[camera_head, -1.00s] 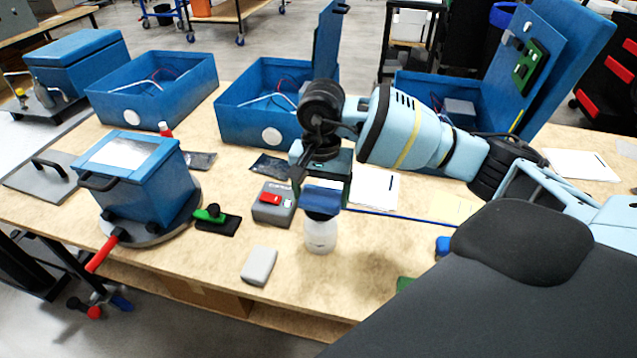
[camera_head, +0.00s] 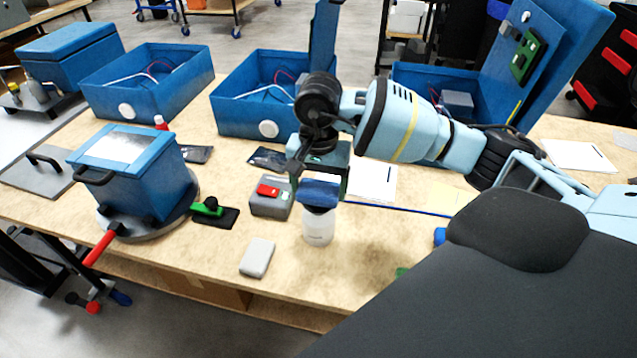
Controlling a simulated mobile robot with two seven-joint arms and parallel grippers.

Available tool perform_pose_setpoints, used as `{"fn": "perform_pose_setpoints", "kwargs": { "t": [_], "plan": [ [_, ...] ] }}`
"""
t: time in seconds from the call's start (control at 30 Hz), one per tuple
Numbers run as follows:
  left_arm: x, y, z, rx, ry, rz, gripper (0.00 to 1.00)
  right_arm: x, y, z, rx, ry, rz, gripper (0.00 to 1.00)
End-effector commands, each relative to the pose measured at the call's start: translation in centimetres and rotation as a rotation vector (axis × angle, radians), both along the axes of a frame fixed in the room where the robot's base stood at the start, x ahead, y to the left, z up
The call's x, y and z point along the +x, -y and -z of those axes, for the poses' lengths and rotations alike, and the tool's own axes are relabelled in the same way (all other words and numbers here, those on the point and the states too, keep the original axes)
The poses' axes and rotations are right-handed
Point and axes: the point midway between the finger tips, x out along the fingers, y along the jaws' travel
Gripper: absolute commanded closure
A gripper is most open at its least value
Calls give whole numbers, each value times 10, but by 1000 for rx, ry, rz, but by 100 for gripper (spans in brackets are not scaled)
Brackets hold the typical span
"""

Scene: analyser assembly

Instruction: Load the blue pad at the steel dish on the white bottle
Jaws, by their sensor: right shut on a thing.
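The white bottle (camera_head: 318,231) stands upright on the wooden bench, right of the grey box with the red switch. My right gripper (camera_head: 321,184) points down above it and is shut on the blue pad (camera_head: 319,194). The pad is directly over the bottle's top, with its underside at or very near it. I cannot tell whether the two touch. The steel dish at the bottle's top cannot be made out clearly; the pad and the gripper cover that spot. My left gripper is not in view.
A grey box with a red switch (camera_head: 269,199) stands just left of the bottle. A pale grey block (camera_head: 257,258) lies in front. A green-and-black tool (camera_head: 214,211) and a blue box on a round base (camera_head: 145,180) are farther left. Open blue cases (camera_head: 240,113) line the back.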

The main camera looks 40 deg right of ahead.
Motion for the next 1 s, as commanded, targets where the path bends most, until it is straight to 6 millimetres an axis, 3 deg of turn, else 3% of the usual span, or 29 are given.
{"fn": "perform_pose_setpoints", "kwargs": {
  "t": [1.0],
  "plan": [
    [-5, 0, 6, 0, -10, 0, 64, 0, 0, 11, -1, -1, 0, 39]
  ]
}}
